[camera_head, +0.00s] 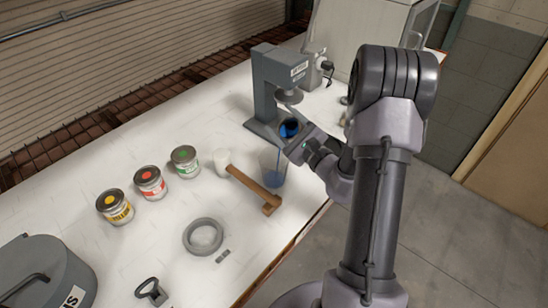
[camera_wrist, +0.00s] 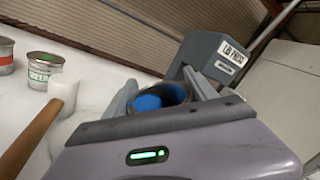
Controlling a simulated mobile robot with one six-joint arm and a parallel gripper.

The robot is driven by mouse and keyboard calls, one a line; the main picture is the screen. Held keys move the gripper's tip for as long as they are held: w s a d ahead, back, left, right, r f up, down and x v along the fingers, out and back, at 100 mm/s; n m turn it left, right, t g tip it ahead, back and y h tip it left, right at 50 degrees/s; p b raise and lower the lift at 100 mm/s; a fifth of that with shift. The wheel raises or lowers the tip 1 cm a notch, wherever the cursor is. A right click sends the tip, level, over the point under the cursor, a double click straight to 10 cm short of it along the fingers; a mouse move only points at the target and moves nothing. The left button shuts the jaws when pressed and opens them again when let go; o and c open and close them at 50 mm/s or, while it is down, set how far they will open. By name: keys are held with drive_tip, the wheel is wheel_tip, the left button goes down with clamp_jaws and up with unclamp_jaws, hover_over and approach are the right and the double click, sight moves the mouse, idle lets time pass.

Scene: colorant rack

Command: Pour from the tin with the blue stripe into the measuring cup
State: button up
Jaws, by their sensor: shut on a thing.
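The tin with blue paint (camera_head: 289,128) is in my gripper (camera_head: 296,137), off the table and tilted, in front of the grey machine. The wrist view shows its open mouth (camera_wrist: 158,97) between the two fingers, with bright blue inside. Its stripe is hidden. The clear measuring cup (camera_head: 272,168) stands upright on the table just below and left of the tin. A thin blue streak shows between the tin and the cup, and some blue shows in the cup. How much is in it I cannot tell. The cup is not clear in the wrist view.
Yellow (camera_head: 115,207), red (camera_head: 150,183) and green (camera_head: 185,161) tins stand in a row at left. A wooden-handled mallet (camera_head: 254,188) lies beside the cup. A grey ring (camera_head: 203,237) lies nearer the front. The grey machine (camera_head: 277,85) stands close behind my gripper.

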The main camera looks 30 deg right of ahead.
drive_tip(key=shift+a+r+n+b, duration=0.2)
drive_tip(key=shift+a+n+b, duration=0.2)
drive_tip(key=shift+n, duration=0.4)
idle(0.7)
drive_tip(key=shift+s+a+r+n+y+b, duration=0.15)
drive_tip(key=shift+a+n+y+b, duration=0.2)
drive_tip(key=shift+n, duration=0.6)
drive_tip(key=shift+a+r+n+y+b, duration=0.15)
drive_tip(key=shift+n+b, duration=0.25)
drive_tip(key=shift+n, duration=0.6)
drive_tip(key=shift+s+a+r+n+y+b, duration=0.15)
drive_tip(key=shift+n+b, duration=0.25)
drive_tip(key=shift+n, duration=0.55)
idle(3.6)
